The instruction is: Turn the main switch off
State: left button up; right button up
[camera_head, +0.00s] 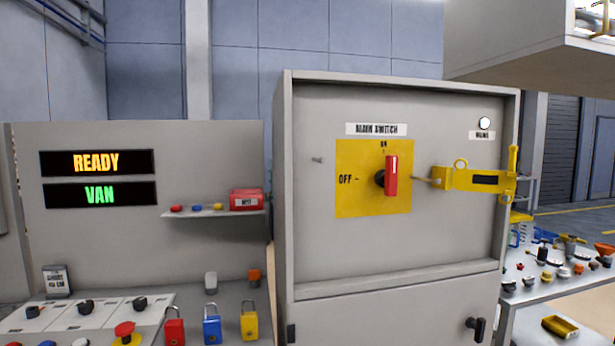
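The main switch (391,176) is a red rotary handle on a yellow plate (350,200) on the front of the grey cabinet (330,245). Its handle stands upright, in line with the ON mark at the top of the plate. The OFF mark (346,180) is on the plate's left side. A "MAIN SWITCH" label (376,129) is above the plate. Neither of my grippers shows in the head view.
A yellow bracket (475,180) with a ring and thin rod sits right of the switch, by the cabinet's edge. A round white lamp (484,124) is above it. Padlocks (212,330) stand on the left desk. A box (520,45) overhangs upper right. The switch's front is clear.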

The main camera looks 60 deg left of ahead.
aim_at(387, 178)
jog(key=u, duration=1.45)
